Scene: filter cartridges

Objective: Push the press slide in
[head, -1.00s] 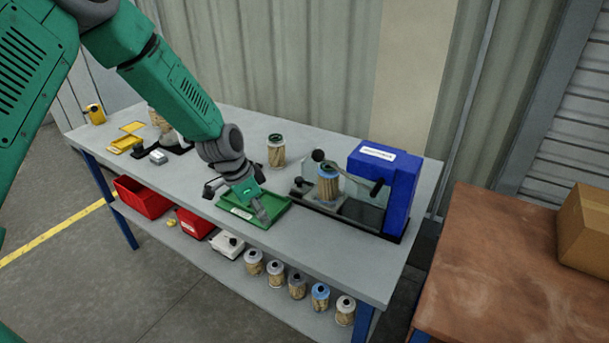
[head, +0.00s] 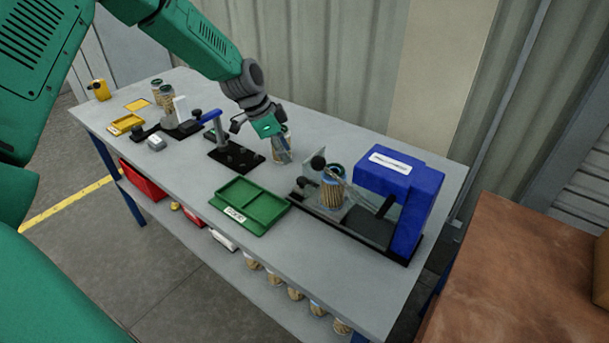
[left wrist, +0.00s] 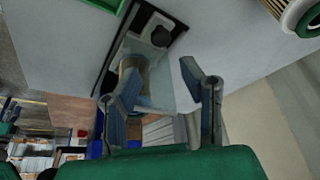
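The press (head: 408,195) is a blue block on a black base at the right end of the bench. Its slide (head: 330,208) lies left of the block and carries a pleated cartridge (head: 331,192) with a blue rim. A dark round knob (head: 318,162) and a clear panel (head: 314,158) are beside it. In the left wrist view the knob (left wrist: 160,36) shows beyond the fingers and the cartridge is partly hidden. My left gripper (head: 283,157) is above the bench, left of the slide and apart from it. Its fingers (left wrist: 160,72) are spread and empty. My right gripper is not seen.
A loose cartridge (head: 279,140) stands close behind my left gripper. A black fixture with a blue handle (head: 218,130) stands left of the gripper. A brown table (head: 510,270) is at the right.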

